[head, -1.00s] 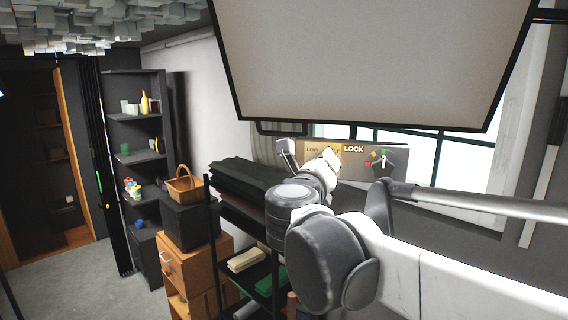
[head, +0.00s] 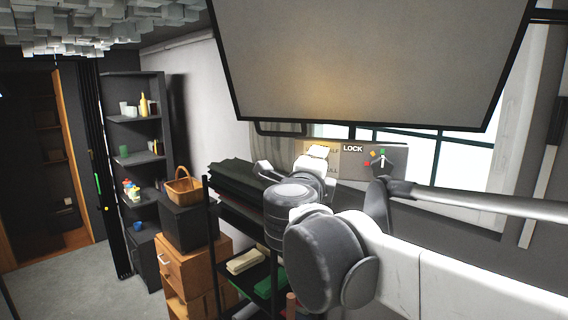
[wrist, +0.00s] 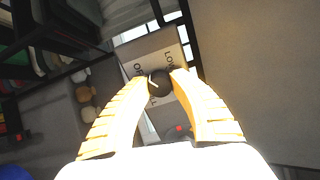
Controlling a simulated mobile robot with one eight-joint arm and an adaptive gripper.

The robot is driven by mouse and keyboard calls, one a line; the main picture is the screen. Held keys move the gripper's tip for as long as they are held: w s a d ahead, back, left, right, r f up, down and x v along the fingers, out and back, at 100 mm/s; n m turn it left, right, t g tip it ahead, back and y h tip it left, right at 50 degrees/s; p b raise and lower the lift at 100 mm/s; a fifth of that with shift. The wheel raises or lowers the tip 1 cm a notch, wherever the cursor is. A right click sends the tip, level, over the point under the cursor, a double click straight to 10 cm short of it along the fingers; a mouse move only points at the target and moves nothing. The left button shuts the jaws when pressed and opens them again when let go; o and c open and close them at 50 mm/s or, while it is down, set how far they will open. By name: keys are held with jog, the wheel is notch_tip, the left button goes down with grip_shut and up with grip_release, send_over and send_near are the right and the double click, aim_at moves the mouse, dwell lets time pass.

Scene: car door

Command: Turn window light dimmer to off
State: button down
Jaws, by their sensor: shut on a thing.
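The dimmer's black round knob (wrist: 158,83) sits on a grey panel (wrist: 150,55) with dark lettering that reads partly as "LOW" and "OFF". A short light pointer line shows on the knob. My gripper (wrist: 159,84) is shut on the knob, one finger on each side of it. In the head view my gripper (head: 318,153) is at the panel's left part and hides the knob and some lettering there. The exact setting of the knob cannot be read.
The panel's right part (head: 398,163) carries the word LOCK, a small lever (head: 382,160) and coloured marks. A large tilted board (head: 370,60) hangs just above. A dark shelf rack (head: 235,175) stands just left of my arm; a window (head: 450,165) is behind.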

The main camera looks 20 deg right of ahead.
jog(key=shift+r, duration=0.1)
dwell(0.5)
jog(key=c, duration=1.1)
grip_release()
jog(key=v, duration=1.2)
